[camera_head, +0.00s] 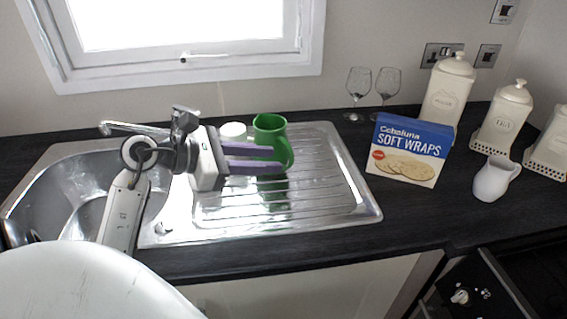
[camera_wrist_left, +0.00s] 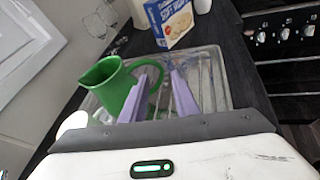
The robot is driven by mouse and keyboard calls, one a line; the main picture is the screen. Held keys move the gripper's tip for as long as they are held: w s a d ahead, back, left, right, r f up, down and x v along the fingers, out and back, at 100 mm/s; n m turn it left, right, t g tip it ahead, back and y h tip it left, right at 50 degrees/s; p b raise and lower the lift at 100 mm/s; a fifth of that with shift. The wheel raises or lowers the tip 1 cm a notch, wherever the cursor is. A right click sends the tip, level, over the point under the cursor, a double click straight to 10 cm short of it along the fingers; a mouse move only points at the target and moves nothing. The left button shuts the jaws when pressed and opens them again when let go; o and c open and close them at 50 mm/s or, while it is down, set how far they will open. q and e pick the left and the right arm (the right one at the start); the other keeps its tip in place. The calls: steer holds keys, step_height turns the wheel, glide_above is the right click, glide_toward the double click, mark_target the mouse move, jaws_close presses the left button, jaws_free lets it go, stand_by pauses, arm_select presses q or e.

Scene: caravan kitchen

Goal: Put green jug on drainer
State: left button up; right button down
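The green jug (camera_head: 268,125) stands upright at the back of the metal drainer (camera_head: 335,190), its handle pointing right and forward. Its base is hidden by my gripper, so I cannot tell exactly where it rests. My left gripper (camera_head: 284,160) is open, with two purple fingers apart just in front of the jug. In the left wrist view, the jug (camera_wrist_left: 108,88) is left of the fingers, and its handle curves by the left finger toward the gap. I cannot tell whether they touch. My right gripper is not in view.
A white cylinder (camera_head: 233,130) stands left of the jug. The sink (camera_head: 50,190) and tap (camera_head: 130,128) are further left. Two wine glasses (camera_head: 358,85), a soft wraps box (camera_head: 408,150), a white pitcher (camera_head: 493,180) and canisters (camera_head: 447,90) stand right. The drainer's right part is clear.

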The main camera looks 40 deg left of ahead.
arm_select(q)
steer(key=v, duration=0.5)
steer(key=shift+s+r+b, duration=0.1)
steer(key=shift+s+b, duration=0.05)
steer(key=shift+b, duration=0.25)
